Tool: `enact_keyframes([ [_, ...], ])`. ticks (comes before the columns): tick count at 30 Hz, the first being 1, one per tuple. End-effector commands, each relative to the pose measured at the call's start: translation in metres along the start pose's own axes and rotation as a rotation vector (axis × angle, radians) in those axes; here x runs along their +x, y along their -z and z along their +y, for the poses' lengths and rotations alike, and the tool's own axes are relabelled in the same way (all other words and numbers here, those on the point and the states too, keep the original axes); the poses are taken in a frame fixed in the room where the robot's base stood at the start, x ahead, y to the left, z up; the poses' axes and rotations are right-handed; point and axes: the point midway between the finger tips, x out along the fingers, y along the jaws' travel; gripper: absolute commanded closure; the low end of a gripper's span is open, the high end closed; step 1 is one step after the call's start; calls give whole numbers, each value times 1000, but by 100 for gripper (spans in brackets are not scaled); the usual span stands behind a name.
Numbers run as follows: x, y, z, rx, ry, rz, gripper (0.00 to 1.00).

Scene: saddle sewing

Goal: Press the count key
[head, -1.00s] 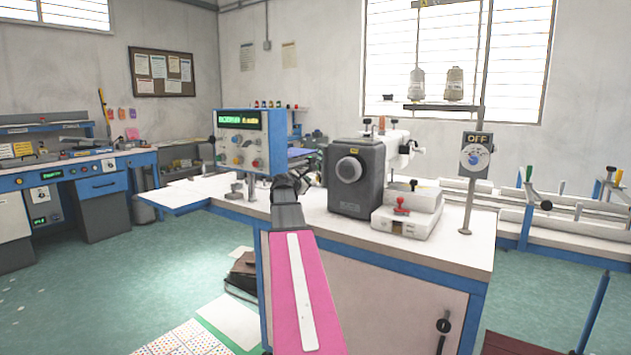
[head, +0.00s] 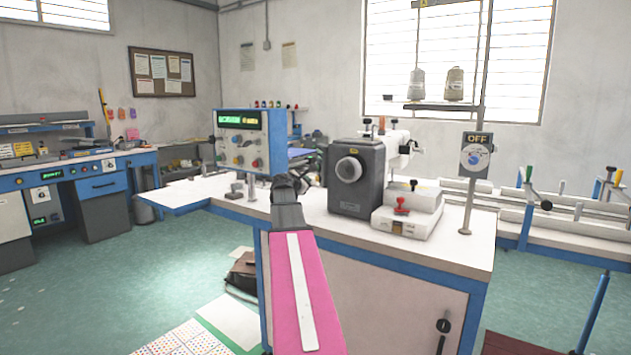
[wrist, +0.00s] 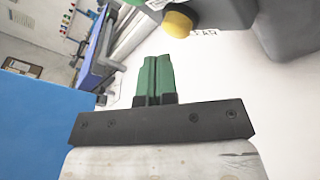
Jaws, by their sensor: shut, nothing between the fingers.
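A blue control box (head: 241,137) with a lit green display (head: 238,120) and several small coloured buttons and knobs stands on the sewing bench. I cannot read which of them is the count key. My gripper (wrist: 156,75) has green fingers pressed together, with nothing between them. In the head view my gripper (head: 300,180) is a small dark shape right of the box, partly hidden by my arm. In the wrist view a yellow round button (wrist: 177,22) lies beyond the fingertips, apart from them, with partly hidden black lettering below it on a white surface.
The dark grey sewing machine (head: 356,178) stands right of my gripper, with a white unit with a red knob (head: 400,206) beside it. A pole carries a dial sign reading OFF (head: 475,155). The white bench top (head: 330,222) is bare in front of the machine. A plain blue surface (wrist: 45,120) fills the wrist view's left.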

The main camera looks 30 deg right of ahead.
Motion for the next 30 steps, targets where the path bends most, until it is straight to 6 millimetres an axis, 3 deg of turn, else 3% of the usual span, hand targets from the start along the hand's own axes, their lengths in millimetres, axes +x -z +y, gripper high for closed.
enact_keyframes([
  [30, 6, -5, -4, 0, 0, 0, 100],
])
